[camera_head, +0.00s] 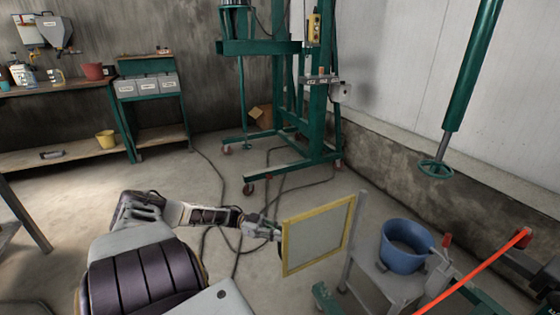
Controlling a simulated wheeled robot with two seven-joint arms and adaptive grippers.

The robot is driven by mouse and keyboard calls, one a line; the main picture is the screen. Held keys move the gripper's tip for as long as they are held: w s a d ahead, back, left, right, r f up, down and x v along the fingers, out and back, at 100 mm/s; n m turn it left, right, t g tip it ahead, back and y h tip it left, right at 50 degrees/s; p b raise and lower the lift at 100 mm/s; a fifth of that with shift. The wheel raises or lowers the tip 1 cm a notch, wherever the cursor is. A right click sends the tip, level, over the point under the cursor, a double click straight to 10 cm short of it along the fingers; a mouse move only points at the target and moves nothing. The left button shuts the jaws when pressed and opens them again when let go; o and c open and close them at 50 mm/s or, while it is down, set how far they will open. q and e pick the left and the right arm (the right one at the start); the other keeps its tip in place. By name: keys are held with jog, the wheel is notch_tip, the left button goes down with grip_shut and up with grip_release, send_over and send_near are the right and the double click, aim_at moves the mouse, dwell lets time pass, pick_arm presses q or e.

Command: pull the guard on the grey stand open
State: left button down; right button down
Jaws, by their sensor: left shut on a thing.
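The guard (316,238) is a pale, see-through panel in a yellow frame. It stands upright at the left side of the grey stand (402,283), turned out at an angle from the stand's upright post. My left gripper (276,233) is shut at the guard's left edge, on the yellow frame; the arm comes in from the lower left. The fingertips are small and partly hidden by the frame. A blue bucket (401,258) sits on top of the stand, beside the guard. My right gripper is not in view.
An orange-red bar (474,270) slants across the lower right, close to the bucket. A green wheeled frame (300,150) stands behind, with cables (215,185) on the floor. A green pole with a handwheel (437,168) hangs at the right. Floor left of the guard is mostly clear.

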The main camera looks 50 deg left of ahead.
pick_arm(q)
jog(key=c, duration=1.5)
grip_release()
jog(key=shift+s, duration=0.1)
jog(key=shift+a, duration=0.1)
jog(key=shift+v, duration=5.95)
